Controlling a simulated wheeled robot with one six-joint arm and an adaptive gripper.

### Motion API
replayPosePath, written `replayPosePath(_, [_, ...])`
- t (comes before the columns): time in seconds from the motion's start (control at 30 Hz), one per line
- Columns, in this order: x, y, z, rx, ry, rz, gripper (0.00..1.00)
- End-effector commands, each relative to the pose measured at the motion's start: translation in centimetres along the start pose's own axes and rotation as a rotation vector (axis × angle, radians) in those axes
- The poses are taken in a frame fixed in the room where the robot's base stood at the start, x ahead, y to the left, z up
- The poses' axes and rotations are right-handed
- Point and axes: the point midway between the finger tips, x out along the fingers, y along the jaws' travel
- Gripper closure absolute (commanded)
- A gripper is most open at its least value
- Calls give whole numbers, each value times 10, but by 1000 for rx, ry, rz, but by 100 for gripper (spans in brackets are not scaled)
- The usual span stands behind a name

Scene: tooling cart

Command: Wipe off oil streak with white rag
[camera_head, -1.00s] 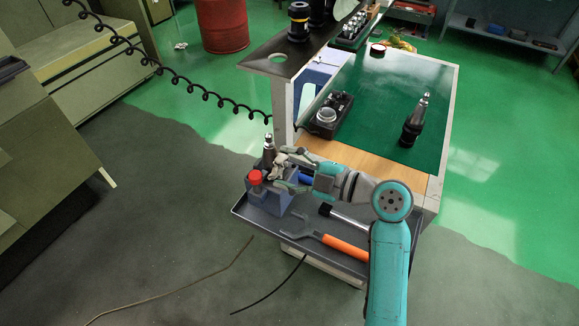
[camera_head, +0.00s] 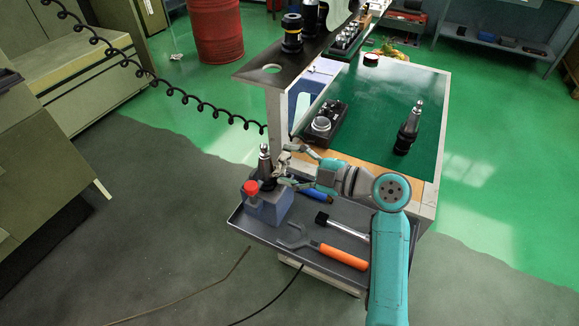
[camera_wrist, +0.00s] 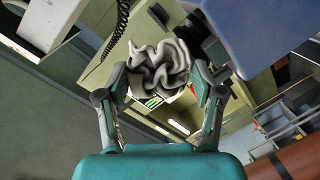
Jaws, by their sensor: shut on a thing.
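The white rag (camera_wrist: 158,72) is a crumpled greyish-white bundle between my fingers in the wrist view. My gripper (camera_wrist: 160,90) is shut on it. In the head view my gripper (camera_head: 283,167) is above the cart's lower tray, close to the right side of a dark tool holder with a metal tip (camera_head: 264,160). The rag is small and partly hidden there. The tool holder stands upright in a blue-grey block (camera_head: 271,208) with a red knob (camera_head: 250,187). I cannot tell whether the rag touches the holder. I cannot make out an oil streak.
The lower tray (camera_head: 250,229) holds an orange-handled wrench (camera_head: 343,256), a black-headed bar (camera_head: 340,225) and a blue cylinder (camera_head: 318,193). A grey post (camera_head: 277,119) rises behind the block. A second tool holder (camera_head: 408,130) and a dark device (camera_head: 325,122) are on the green mat (camera_head: 375,105).

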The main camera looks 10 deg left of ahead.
Motion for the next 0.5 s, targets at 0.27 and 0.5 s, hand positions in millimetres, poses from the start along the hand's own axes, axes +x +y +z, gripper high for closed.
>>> replayPosePath(0.27, [2,-10,-12,-1,3,-2,60])
replayPosePath(0.5, [4,-22,-26,1,4,-3,60])
